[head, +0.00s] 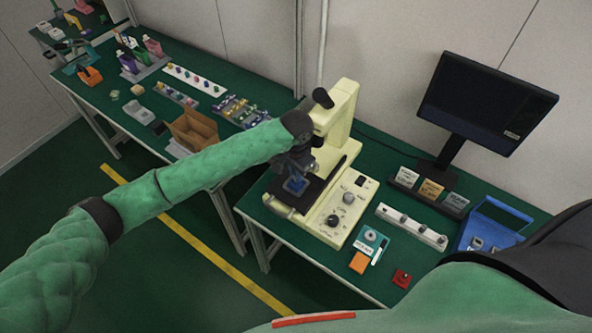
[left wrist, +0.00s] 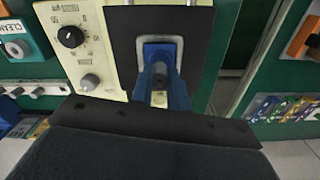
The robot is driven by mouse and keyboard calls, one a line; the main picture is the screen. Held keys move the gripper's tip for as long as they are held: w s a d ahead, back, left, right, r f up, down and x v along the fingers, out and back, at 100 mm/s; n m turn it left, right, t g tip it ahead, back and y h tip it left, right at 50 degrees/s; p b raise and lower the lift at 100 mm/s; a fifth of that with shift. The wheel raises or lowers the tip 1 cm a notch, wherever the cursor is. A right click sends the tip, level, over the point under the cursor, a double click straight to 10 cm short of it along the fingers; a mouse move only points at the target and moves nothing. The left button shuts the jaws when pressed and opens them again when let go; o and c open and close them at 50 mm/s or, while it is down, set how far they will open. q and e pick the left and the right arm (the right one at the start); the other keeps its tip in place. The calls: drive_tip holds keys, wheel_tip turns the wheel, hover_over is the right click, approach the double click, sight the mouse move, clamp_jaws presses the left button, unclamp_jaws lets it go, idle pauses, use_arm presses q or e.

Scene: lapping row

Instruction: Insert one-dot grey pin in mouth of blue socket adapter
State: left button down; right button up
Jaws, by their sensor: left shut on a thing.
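My left gripper (head: 297,180) is over the black stage of a cream machine. In the left wrist view its two blue fingers (left wrist: 160,82) point at the stage and are close together. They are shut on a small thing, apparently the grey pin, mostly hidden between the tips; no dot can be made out. A blue piece, apparently the blue socket adapter (left wrist: 159,48), shows just beyond the fingertips inside a light grey frame on the stage. I cannot tell whether pin and adapter touch. My right gripper is not in view.
The cream machine (head: 343,210) has knobs beside its dark stage (head: 316,192). A monitor (head: 487,100), a white strip with knobs (head: 411,227), a blue carrier (head: 497,222) and an orange block (head: 359,263) are to the right. Several trays and an open cardboard box (head: 193,130) are left.

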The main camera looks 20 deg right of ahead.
use_arm(q)
drive_tip(key=shift+f, duration=0.45)
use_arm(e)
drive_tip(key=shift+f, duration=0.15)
use_arm(q)
drive_tip(key=c, duration=1.3)
unclamp_jaws()
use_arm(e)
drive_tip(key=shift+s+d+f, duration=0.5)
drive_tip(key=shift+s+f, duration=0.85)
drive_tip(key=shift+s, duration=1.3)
use_arm(q)
drive_tip(key=shift+r+b, duration=0.3)
drive_tip(key=shift+b, duration=0.05)
wheel_tip(320, 180, up, 6)
drive_tip(key=b, duration=0.2)
drive_tip(key=shift+r+b, duration=0.1)
drive_tip(key=shift+b, duration=0.25)
drive_tip(key=shift+r, duration=0.5)
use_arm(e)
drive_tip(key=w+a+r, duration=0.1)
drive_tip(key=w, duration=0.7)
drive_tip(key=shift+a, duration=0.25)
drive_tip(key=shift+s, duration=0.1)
